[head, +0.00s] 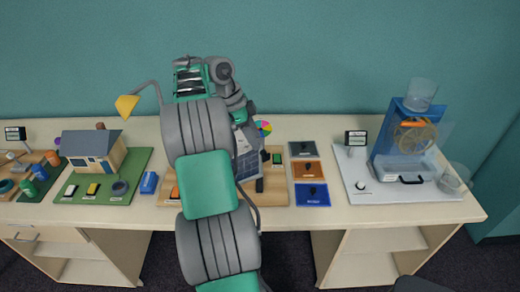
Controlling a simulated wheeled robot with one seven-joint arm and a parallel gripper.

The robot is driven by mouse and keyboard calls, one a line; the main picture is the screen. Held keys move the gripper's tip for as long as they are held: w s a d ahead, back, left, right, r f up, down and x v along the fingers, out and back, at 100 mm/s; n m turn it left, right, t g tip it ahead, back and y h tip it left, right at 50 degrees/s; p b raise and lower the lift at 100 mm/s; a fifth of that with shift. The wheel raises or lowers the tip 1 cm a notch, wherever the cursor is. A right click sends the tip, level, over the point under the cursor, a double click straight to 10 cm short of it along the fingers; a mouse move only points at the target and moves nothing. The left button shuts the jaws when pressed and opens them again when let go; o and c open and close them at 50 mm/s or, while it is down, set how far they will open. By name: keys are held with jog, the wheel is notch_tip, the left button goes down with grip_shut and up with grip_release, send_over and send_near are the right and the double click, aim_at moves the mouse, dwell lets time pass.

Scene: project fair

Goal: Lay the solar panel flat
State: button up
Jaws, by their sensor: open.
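The solar panel (248,165) is a dark blue plate with a light grid, on a wooden board (279,194). My arm covers its left part. It looks tilted, but its exact angle cannot be told. My gripper (241,117) is just above and behind the panel's top edge, pointing down. Its fingers are small and mostly hidden by my arm links, so contact with the panel cannot be seen. I see nothing held in the open gripper.
A colour wheel (264,128) stands behind the panel.

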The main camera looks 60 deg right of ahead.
aim_at(262, 152)
jog(key=b+x, duration=0.1)
jog(key=x, duration=0.4)
jog(key=shift+f, duration=0.1)
jog(key=shift+c, duration=0.2)
grip_shut()
dwell(1.0)
